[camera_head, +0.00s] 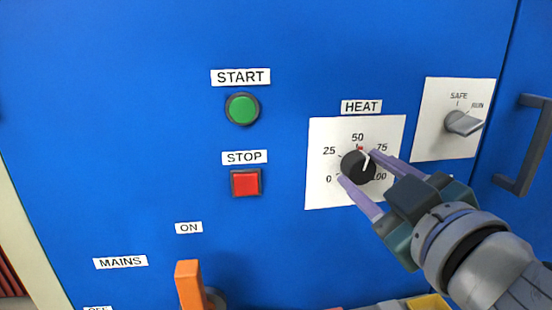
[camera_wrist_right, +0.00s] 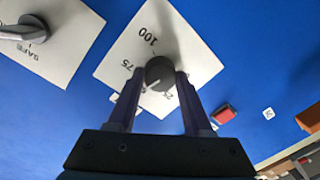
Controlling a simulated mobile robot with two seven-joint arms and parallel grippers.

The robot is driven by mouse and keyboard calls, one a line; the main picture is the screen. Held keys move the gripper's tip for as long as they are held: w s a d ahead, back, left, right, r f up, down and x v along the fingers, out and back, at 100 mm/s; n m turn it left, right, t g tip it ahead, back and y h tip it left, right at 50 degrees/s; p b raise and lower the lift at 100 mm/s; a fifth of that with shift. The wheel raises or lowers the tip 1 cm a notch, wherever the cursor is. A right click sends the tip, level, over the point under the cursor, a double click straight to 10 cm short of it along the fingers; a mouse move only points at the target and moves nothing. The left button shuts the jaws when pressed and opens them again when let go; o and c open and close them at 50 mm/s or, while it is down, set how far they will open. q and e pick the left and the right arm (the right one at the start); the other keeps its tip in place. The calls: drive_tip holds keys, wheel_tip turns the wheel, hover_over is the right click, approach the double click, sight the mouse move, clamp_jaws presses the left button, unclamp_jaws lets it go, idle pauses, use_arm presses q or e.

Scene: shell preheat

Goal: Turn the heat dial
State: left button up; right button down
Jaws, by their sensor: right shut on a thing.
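The heat dial (camera_head: 357,167) is a round black knob on a white plate (camera_head: 325,195) marked 0, 25, 50, 75 and 100, under a HEAT label (camera_head: 361,106). A white pointer line on the knob points up and right, between 50 and 75. A small red mark sits by the 50. My right gripper (camera_head: 357,165) has one purple finger on each side of the knob and is shut on it. The right wrist view also shows the dial (camera_wrist_right: 158,72) between the fingertips. My left gripper is not in view.
A green START button (camera_head: 242,109) and a red STOP button (camera_head: 246,183) are left of the dial. A SAFE/RUN switch (camera_head: 463,123) and a dark handle (camera_head: 525,150) are to the right. An orange MAINS lever (camera_head: 189,285) juts out at lower left.

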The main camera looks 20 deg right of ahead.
drive_tip(key=n+p, duration=0.1)
drive_tip(key=n, duration=0.2)
drive_tip(key=shift+r, duration=0.1)
drive_tip(key=n, duration=0.3)
drive_tip(key=shift+a, duration=0.1)
drive_tip(key=n+h+p, duration=0.1)
drive_tip(key=n, duration=1.2)
drive_tip(key=shift+h, duration=0.4)
drive_tip(key=n, duration=0.2)
drive_tip(key=n+p, duration=0.1)
drive_tip(key=n, duration=0.2)
drive_tip(key=shift+f+n, duration=0.25)
drive_tip(key=shift+n, duration=0.15)
